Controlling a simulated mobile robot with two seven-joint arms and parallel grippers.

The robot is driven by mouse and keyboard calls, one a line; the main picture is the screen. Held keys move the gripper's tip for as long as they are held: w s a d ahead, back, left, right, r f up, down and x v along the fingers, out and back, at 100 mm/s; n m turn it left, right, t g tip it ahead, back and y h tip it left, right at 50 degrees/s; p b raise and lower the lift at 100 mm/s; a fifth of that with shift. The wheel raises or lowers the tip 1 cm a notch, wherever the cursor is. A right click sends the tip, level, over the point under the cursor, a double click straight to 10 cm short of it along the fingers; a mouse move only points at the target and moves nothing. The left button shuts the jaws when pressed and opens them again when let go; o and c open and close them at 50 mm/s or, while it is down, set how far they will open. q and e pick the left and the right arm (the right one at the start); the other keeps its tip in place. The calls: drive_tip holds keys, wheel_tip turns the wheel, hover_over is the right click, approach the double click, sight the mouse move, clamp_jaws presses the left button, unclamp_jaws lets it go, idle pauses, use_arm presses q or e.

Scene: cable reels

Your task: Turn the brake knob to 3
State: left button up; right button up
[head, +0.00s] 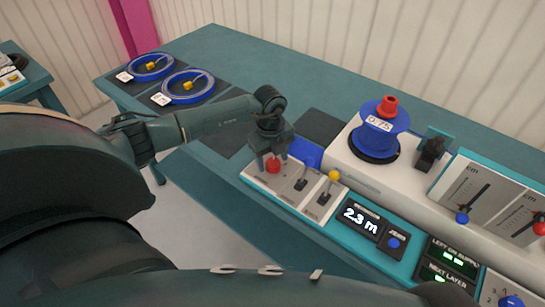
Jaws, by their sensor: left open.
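A blue knob (510,300) on a white dial plate with small marks sits at the bottom right corner, partly cut off by the frame edge. It may be the brake knob, but its label and setting cannot be read. My left gripper (271,160) is far to the left of it, pointing down over a white lever panel (290,188). Its fingers are open just above or around a red ball knob (273,166); whether they touch it I cannot tell. My right gripper is not in view.
A blue reel marked 0.75 (380,130) stands on the white machine. A yellow-topped lever (334,176), a 2.3 m display (361,219) and two slider panels (474,190) lie between my left gripper and the dial. Blue cable coils (188,87) rest at the back left.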

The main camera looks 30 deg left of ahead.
use_arm(q)
drive_tip(key=shift+f, duration=0.25)
drive_tip(key=c, duration=1)
